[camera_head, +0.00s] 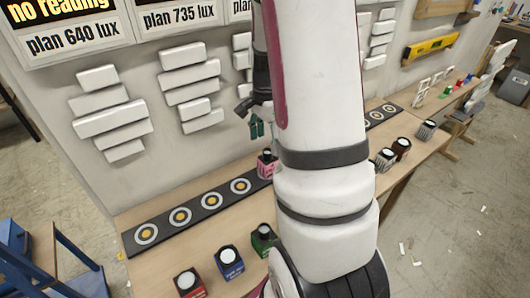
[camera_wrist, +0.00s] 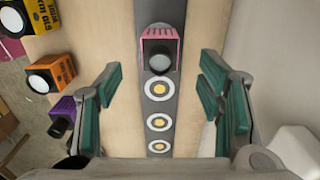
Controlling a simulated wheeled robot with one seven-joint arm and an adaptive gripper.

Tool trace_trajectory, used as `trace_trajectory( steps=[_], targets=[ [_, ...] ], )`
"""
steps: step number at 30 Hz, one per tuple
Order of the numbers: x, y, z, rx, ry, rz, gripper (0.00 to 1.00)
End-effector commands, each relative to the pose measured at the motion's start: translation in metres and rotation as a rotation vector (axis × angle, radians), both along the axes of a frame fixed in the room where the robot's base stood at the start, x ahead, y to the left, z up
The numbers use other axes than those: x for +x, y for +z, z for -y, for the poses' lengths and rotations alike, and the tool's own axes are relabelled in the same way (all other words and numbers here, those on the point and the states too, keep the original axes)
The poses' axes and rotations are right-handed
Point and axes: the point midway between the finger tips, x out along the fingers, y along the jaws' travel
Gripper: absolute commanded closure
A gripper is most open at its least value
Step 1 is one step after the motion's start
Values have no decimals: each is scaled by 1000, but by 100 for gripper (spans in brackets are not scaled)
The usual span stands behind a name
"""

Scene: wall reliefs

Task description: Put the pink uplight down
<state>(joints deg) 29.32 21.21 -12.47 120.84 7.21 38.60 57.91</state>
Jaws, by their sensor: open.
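The pink uplight (camera_head: 267,165) stands on the dark strip of ring targets (camera_head: 210,194) along the wall side of the bench. In the wrist view the pink uplight (camera_wrist: 160,36) is upright on the strip (camera_wrist: 160,104), near the top of the picture, with its round lens facing the camera. My gripper (camera_head: 256,128) is above it in the head view, beside the wall. In the wrist view my gripper (camera_wrist: 161,80) is open, its green fingers apart on both sides of the strip, with nothing between the tips. My arm hides the middle of the strip in the head view.
Red (camera_head: 189,283), blue (camera_head: 229,262) and green (camera_head: 264,238) uplights stand along the bench's front edge. Orange (camera_wrist: 45,74) and purple (camera_wrist: 62,115) ones show in the wrist view. White slab reliefs (camera_head: 110,118) jut from the wall close to my gripper. Several ring targets are empty.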

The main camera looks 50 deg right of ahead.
Motion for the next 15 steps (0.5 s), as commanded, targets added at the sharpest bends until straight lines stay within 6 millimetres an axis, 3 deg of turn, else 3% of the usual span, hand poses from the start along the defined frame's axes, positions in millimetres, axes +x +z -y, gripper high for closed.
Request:
trace_trajectory(
  steps=[8,11,15],
  targets=[
    [2,27,-7,-2,33,10,39],
    [7,48,-27,-10,139,41,39],
    [10,92,-77,-38,407,108,39]
  ],
)
